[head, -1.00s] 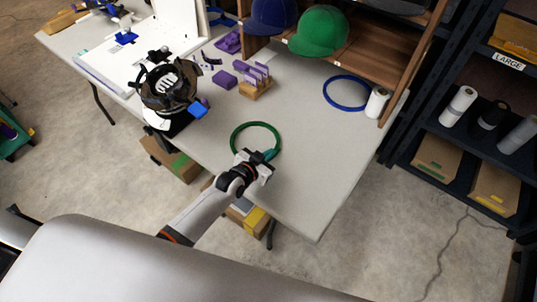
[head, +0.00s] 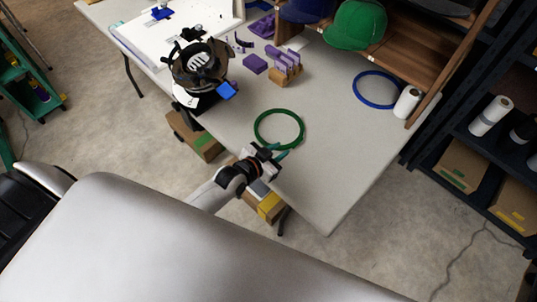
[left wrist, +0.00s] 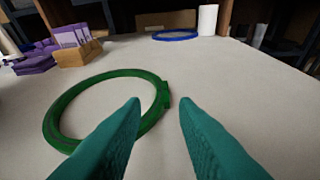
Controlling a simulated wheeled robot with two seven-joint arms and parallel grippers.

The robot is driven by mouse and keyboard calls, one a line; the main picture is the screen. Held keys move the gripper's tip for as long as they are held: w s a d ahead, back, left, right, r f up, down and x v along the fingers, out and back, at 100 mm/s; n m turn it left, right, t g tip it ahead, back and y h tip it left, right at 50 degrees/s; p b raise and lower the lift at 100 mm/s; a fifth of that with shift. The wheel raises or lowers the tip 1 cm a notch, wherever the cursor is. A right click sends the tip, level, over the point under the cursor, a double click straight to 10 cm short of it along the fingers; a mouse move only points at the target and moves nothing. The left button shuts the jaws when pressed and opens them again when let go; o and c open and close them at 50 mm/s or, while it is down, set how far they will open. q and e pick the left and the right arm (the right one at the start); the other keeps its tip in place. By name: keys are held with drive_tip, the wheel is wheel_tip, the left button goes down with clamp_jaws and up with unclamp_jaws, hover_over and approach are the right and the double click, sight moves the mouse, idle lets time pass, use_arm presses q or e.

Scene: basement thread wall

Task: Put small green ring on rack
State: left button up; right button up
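The small green ring (head: 258,130) lies flat on the grey table near its front edge. It also shows in the left wrist view (left wrist: 53,121), with a small block-like tab on its right side. My left gripper (head: 281,153) is at the near side of the ring. In the left wrist view its teal fingers (left wrist: 160,104) are spread apart with nothing held between them. The ring's near right rim is partly hidden behind the left finger. I cannot tell for certain which thing is the rack. My right gripper is not in view.
A blue ring (head: 357,90) lies farther back beside a white roll (head: 406,102). A wooden shelf (head: 420,61) with caps stands at the back. A wood block with purple pieces (head: 279,76) and a cap-holding machine (head: 201,67) stand left. The right table area is clear.

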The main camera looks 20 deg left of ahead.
use_arm(q)
drive_tip(key=v, duration=0.5)
idle(0.4)
